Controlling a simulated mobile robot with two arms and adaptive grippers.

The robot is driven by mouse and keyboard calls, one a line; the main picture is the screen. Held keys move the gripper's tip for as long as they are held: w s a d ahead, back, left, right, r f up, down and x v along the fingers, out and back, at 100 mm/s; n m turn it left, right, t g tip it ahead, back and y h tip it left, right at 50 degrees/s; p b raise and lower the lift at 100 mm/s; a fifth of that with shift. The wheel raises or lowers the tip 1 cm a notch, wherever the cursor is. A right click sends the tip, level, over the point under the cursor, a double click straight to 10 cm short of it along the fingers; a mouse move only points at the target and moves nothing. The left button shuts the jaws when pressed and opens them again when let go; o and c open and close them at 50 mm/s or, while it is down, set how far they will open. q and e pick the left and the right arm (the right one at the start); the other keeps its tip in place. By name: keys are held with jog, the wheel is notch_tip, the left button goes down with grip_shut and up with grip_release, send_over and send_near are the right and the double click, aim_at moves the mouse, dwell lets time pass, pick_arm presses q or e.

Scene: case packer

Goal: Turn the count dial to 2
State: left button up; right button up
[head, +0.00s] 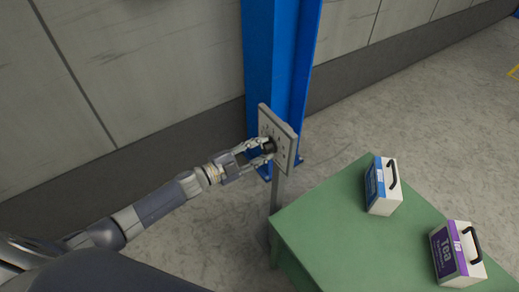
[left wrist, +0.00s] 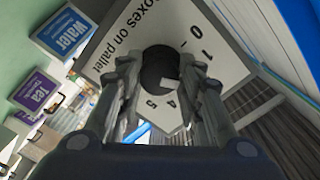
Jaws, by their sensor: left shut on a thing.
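The count dial is a black round knob (left wrist: 157,62) on a pale panel (head: 287,143) lettered "boxes on pallet", fixed on a post. My left gripper (head: 267,151) is shut on the knob, one finger on each side, as the left wrist view also shows (left wrist: 160,82). The numbers 0, 1, 4 and 5 show around the knob; those between 1 and 4 are hidden by the finger on the right. A white mark sits on the knob's lower right, towards the 4 and the hidden numbers. I cannot tell its exact number. My right gripper is out of view.
A green table (head: 330,220) stands right of the panel, bearing a blue-and-white box (head: 382,187) labelled Water in the wrist view and a purple-and-white Tea box (head: 456,255). A blue column (head: 280,65) rises behind the panel by the wall. Floor is clear at the right.

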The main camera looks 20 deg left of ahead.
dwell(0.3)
pick_arm(q)
jog(key=o, duration=1.1)
jog(key=shift+c, duration=0.2)
jog(key=v, duration=1.2)
